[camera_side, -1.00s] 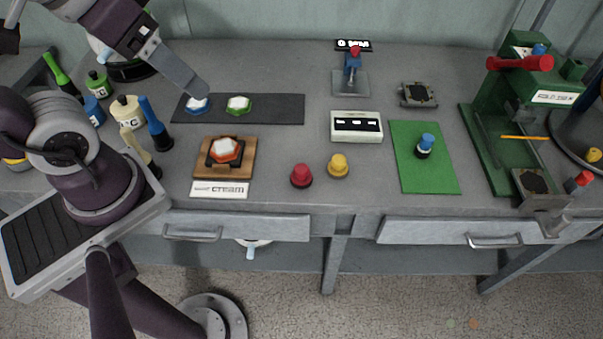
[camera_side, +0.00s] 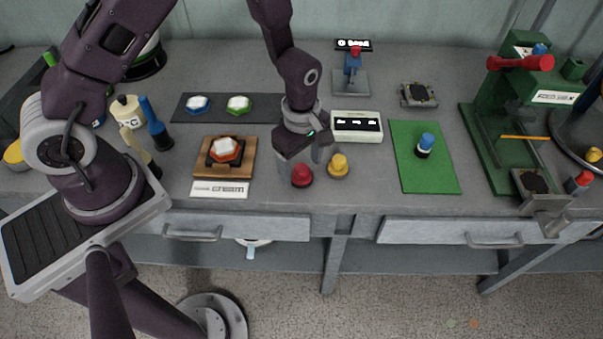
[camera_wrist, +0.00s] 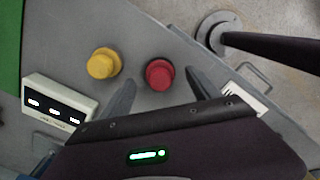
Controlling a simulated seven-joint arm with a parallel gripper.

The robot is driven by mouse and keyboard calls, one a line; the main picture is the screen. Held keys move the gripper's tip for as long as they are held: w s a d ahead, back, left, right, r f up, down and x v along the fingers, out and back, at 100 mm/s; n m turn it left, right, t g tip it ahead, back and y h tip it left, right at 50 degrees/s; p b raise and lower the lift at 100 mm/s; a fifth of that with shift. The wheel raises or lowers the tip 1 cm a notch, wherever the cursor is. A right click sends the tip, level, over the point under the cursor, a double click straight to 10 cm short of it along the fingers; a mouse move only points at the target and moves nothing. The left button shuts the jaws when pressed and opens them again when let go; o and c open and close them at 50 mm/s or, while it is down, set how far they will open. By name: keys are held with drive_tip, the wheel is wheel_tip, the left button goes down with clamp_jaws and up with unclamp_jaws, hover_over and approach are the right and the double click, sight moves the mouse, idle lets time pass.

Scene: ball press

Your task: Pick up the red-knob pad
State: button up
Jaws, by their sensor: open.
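The red-knob pad (camera_side: 302,177) stands upright on the grey bench near its front edge, just left of the yellow-knob pad (camera_side: 339,167). My gripper (camera_side: 302,164) points down over the red-knob pad, with its fingers open and empty. In the wrist view the red-knob pad (camera_wrist: 159,74) shows between the two fingertips of my gripper (camera_wrist: 161,76). The yellow-knob pad (camera_wrist: 103,63) lies just outside the left finger there. How much height is left between the fingers and the bench is hard to tell.
A white box with a dark display (camera_side: 356,127) stands behind the yellow-knob pad. A wooden board (camera_side: 245,172) with an orange-and-white piece lies to the left. A green mat (camera_side: 440,178) with a blue-knob pad (camera_side: 425,147) lies to the right.

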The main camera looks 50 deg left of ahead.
sight(301, 168)
wheel_tip(301, 168, down, 2)
drive_tip(key=shift+f, duration=0.2)
drive_tip(key=c, duration=1.5)
wheel_tip(301, 168, up, 10)
drive_tip(key=shift+r, duration=0.1)
